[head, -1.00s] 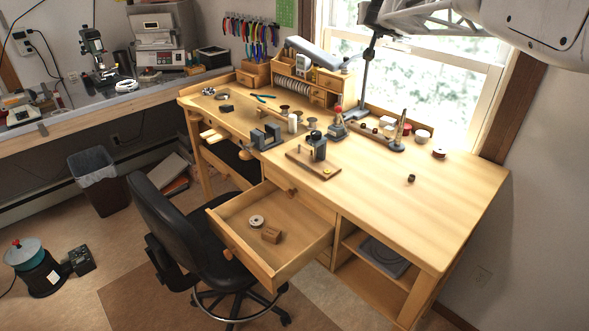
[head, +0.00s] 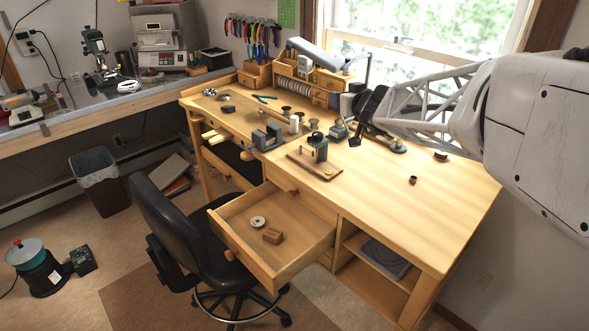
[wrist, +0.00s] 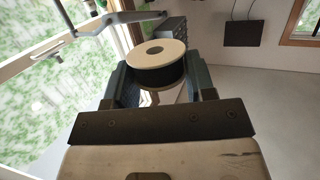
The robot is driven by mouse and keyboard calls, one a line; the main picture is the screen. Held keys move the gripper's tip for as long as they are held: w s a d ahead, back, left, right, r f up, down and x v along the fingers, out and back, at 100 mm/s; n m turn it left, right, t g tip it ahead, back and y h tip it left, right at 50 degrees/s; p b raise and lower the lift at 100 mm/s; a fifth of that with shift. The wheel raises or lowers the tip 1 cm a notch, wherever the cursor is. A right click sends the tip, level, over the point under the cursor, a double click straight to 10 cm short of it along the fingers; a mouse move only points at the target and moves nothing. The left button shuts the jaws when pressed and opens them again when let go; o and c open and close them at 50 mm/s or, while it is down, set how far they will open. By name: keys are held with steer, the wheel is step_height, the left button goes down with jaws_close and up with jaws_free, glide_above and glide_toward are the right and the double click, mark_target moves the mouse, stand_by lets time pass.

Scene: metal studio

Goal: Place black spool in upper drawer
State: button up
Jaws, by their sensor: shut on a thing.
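A black spool (wrist: 157,66) with pale cream end discs is in the wrist view, between the two fingers of my gripper (wrist: 158,84). The gripper is shut on it. In the head view my gripper (head: 357,138) is over the back middle of the workbench, and the spool is hard to make out there. The upper drawer (head: 296,262) of the bench is pulled open at the front. A light spool (head: 258,222) and a small brown wooden block (head: 272,236) lie in it, with bare floor around them. My gripper is behind and above the drawer.
A small vise (head: 267,138) and a wooden-based tool (head: 318,160) stand on the bench behind the drawer. A small dark cylinder (head: 413,180) stands on the right of the benchtop. A black chair (head: 170,235) stands close to the drawer's left side. The right front benchtop is clear.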

steer(key=s+a+f+n+g+y, duration=0.2)
steer(key=s+a+f, duration=0.1)
steer(key=s+f, duration=0.6)
steer(key=s+a+f+n+g+y, duration=0.3)
steer(key=s+f, duration=0.7)
steer(key=s, duration=0.3)
steer(key=s+a+f+n+g+y, duration=0.2)
steer(key=s+a+f+n, duration=0.1)
steer(key=s+f, duration=0.7)
steer(key=shift+s+a+f+y, duration=0.2)
steer(key=shift+s+a+y, duration=0.2)
steer(key=shift+s, duration=0.7)
steer(key=shift+w, duration=0.15)
steer(key=w+a, duration=0.3)
steer(key=w, duration=0.4)
steer(key=w+a+f, duration=0.1)
steer(key=w+a, duration=0.2)
steer(key=w, duration=0.4)
steer(key=shift+w+f, duration=0.25)
steer(key=shift+w, duration=0.05)
steer(key=shift+f, duration=1.75)
steer(key=shift+f, duration=0.6)
steer(key=o, duration=0.9)
